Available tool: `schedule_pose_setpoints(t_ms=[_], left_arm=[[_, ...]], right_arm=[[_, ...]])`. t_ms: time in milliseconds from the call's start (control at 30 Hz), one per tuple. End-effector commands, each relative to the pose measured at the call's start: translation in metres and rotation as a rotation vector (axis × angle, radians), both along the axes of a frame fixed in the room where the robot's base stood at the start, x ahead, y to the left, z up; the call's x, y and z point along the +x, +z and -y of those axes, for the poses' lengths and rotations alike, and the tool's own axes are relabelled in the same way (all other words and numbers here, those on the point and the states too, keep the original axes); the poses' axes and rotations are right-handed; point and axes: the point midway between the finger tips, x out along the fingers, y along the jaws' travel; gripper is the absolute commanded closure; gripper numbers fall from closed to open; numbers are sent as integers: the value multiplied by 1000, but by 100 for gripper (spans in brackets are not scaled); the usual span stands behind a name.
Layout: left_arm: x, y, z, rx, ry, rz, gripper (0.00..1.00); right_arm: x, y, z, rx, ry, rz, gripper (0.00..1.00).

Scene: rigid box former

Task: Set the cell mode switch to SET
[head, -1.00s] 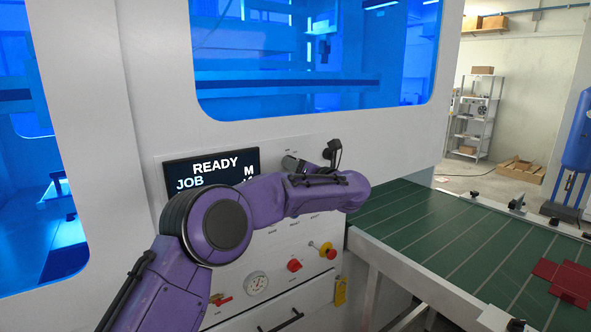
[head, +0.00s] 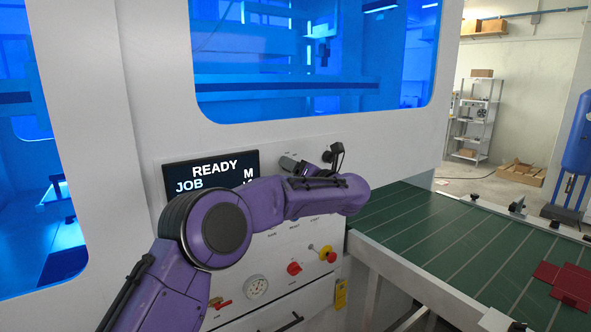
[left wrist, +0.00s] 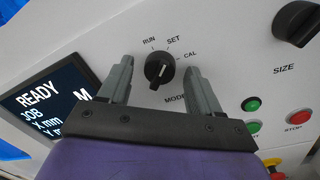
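The mode switch is a black rotary knob (left wrist: 160,70) on the white panel, with RUN, SET and CAL printed around its top. My left gripper (left wrist: 158,66) is open, with one grey finger on each side of the knob and gaps showing to both. My right gripper is in neither view.
A READY display (head: 212,170) is left of the knob. A larger SIZE knob (left wrist: 297,23), a green button (left wrist: 251,104), a red STOP button (left wrist: 299,117) and a red rotary switch (head: 294,268) share the panel. A green conveyor (head: 430,230) runs at right.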

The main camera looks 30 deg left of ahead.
Motion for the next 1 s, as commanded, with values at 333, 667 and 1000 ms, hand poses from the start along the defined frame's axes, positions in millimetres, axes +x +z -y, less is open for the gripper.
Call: schedule_pose_setpoints(t_ms=[333, 667, 1000], left_arm=[[-9, -7, 28, 1, -3, -1, 36], [-32, -8, 93, 1, -2, 1, 36], [-35, -6, 100, 0, 0, -1, 36]], right_arm=[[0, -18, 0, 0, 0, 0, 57], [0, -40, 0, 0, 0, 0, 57], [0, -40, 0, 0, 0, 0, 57]])
